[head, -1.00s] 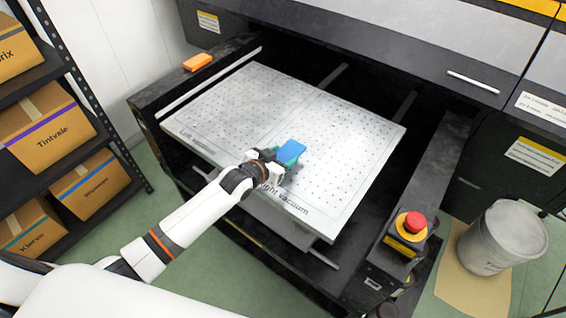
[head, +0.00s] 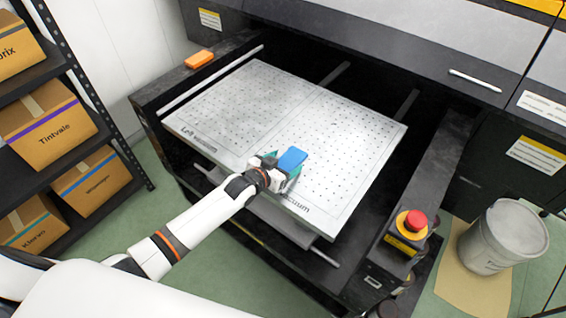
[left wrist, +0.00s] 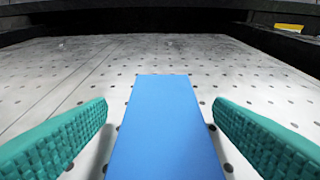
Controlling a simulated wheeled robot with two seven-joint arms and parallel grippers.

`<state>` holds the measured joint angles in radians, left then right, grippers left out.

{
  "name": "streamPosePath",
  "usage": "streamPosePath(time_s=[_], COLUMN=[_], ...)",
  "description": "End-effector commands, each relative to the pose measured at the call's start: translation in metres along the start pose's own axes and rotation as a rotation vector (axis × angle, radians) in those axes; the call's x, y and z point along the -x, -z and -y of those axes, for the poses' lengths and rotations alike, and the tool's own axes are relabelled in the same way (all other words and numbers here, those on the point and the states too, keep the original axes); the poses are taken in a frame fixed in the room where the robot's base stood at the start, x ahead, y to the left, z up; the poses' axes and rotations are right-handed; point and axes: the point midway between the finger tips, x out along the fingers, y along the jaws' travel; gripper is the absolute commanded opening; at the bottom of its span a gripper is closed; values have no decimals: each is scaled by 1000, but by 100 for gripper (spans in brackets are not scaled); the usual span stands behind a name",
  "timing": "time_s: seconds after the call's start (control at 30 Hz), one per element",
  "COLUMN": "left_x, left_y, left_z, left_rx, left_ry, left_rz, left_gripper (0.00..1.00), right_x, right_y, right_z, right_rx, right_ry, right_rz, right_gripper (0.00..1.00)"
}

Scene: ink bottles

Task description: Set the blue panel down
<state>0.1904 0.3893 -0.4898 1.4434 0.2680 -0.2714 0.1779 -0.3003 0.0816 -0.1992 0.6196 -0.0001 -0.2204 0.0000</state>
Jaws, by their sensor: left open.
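The blue panel (head: 292,160) is a small flat piece at the front edge of the perforated vacuum bed (head: 340,130), on its right half. In the left wrist view the panel (left wrist: 164,125) runs up the middle of the picture. My left gripper (head: 282,172) is open around it. Its green fingers show on both sides, with a gap between each finger and the panel. The panel appears to lie on the bed, though its near end is cut off in the left wrist view. My right gripper is not in view.
An orange block (head: 199,59) lies on the machine's left rail. A red stop button (head: 415,220) stands on the right rail. A shelf with boxes (head: 45,125) is at the left and a bucket (head: 502,238) at the right. The rest of the bed is clear.

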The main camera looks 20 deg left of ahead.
Motion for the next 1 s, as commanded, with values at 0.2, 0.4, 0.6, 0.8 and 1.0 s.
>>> streamPosePath(time_s=[0.2,0.4,0.6,0.8,1.0], left_x=[10,47,89,115,122], left_y=[-1,0,0,-1,-2], left_z=[0,0,0,0,0], left_rx=[1,0,-1,1,1], left_ry=[0,0,1,0,0], left_rz=[-1,-1,-2,-1,-1], left_gripper=[76,76,76,76,76], right_x=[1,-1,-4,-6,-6], right_y=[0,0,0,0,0], right_z=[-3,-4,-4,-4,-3], right_rx=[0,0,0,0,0], right_ry=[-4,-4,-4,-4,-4], right_rz=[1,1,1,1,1], right_gripper=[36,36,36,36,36])
